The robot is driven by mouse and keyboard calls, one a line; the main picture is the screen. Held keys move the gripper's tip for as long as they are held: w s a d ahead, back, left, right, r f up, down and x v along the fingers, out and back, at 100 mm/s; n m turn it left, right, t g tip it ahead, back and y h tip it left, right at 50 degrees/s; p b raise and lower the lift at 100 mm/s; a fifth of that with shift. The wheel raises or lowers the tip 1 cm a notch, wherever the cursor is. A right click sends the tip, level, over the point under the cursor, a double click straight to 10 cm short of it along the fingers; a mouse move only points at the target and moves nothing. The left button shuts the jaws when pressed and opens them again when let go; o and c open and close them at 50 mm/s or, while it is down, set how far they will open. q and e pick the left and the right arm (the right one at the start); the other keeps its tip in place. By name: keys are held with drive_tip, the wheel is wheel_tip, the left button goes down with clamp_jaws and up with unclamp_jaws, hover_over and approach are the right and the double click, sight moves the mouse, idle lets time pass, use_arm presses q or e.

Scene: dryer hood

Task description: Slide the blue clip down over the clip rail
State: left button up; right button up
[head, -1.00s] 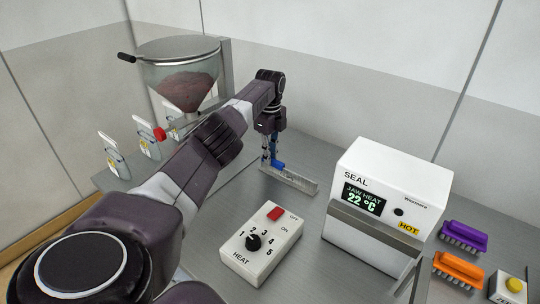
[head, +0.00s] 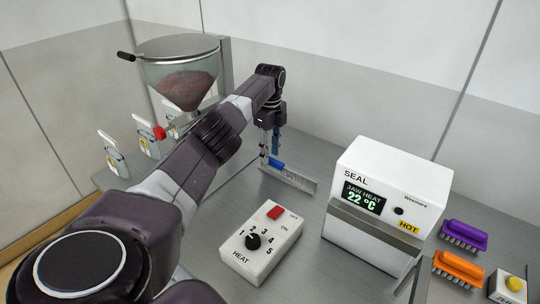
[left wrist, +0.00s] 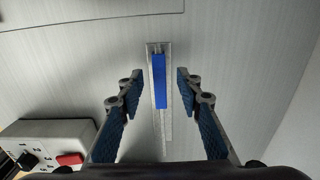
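The blue clip (head: 277,164) sits at the left end of the metal clip rail (head: 297,182), on the grey worktop. In the left wrist view the blue clip (left wrist: 160,82) lies lengthwise along the rail (left wrist: 166,126). I cannot tell how far down it is seated. My left gripper (head: 270,150) is just above the clip. In the left wrist view my left gripper (left wrist: 158,82) is open, one finger on each side of the clip, with a gap to both. My right gripper is not in view.
A white heat control box (head: 262,244) stands in front of the rail. The white sealer (head: 390,185) is to the right. A hopper (head: 181,75) and several pouches (head: 113,158) are at the back left. Purple (head: 464,233) and orange (head: 459,266) brushes lie at the right.

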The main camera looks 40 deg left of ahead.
use_arm(q)
wheel_tip(320, 180, up, 11)
drive_tip(key=shift+f, duration=0.2)
drive_tip(key=shift+f, duration=0.1)
